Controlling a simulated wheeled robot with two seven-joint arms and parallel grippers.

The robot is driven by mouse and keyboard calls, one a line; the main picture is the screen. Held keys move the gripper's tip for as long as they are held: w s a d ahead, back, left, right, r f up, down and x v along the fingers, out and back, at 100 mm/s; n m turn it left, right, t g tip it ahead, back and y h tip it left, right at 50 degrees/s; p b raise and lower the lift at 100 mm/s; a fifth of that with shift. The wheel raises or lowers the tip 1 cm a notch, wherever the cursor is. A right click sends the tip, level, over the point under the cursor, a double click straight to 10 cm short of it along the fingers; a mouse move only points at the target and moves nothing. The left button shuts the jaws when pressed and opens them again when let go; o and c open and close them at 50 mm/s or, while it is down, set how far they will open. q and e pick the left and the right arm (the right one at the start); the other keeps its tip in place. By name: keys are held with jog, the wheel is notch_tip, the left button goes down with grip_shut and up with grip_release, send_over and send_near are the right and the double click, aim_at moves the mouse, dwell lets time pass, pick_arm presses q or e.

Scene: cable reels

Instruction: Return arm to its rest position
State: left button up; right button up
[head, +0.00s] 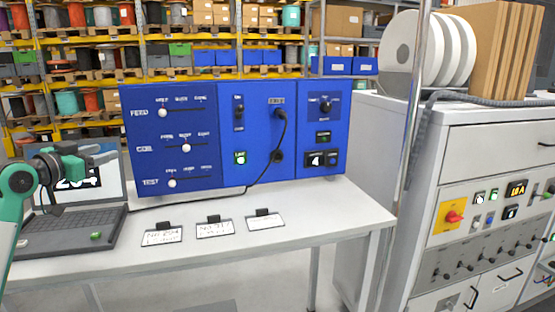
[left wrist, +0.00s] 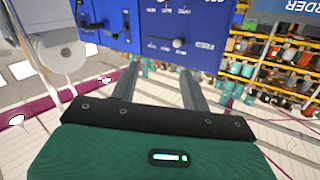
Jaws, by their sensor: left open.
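My left arm comes in at the left edge of the head view. Its left gripper (head: 78,158) is in front of the laptop (head: 75,210) and hides part of its screen. In the left wrist view, the two grey fingers of the left gripper (left wrist: 158,82) stand apart with nothing between them. The blue control panel (head: 188,140) stands upright on the table, to the right of the gripper. It also shows beyond the fingers in the left wrist view (left wrist: 150,22). My right gripper is not in view.
The white table (head: 335,205) carries several label cards (head: 214,229) along its front and a small green object (head: 96,236) on the laptop. A grey cabinet (head: 490,145) with white reels (head: 405,50) stands right. Shelves (head: 180,35) fill the back. The table's right end is clear.

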pick_arm(q)
jog(key=s+d+f+g+y, duration=0.15)
jog(key=s+d+f, duration=0.3)
jog(key=f, duration=0.75)
jog(key=s+d+f+g, duration=0.3)
jog(key=d+f, duration=0.2)
jog(key=f, duration=0.6)
jog(key=s+d+f+g+y, duration=0.15)
jog(key=s+d+f, duration=0.25)
jog(key=f, duration=0.8)
jog(key=s+d+f+n+g, duration=0.1)
jog(key=s+d+f+g, duration=0.25)
jog(key=s+f, duration=0.9)
jog(key=s+d+f+n+g+y, duration=0.1)
jog(key=s+g, duration=0.1)
jog(key=s, duration=0.8)
jog(key=s+d+f+n+g+y, duration=0.1)
jog(key=s+d+f+g, duration=0.1)
jog(key=s, duration=0.8)
notch_tip(320, 180, down, 30)
jog(key=f, duration=0.1)
jog(key=s+a+f+g, duration=0.1)
jog(key=s+a+f, duration=0.1)
jog(key=s+f, duration=0.7)
jog(key=s+a+f+g, duration=0.1)
jog(key=s+a+f, duration=0.1)
jog(key=s+f, duration=0.8)
jog(key=shift+s, duration=0.2)
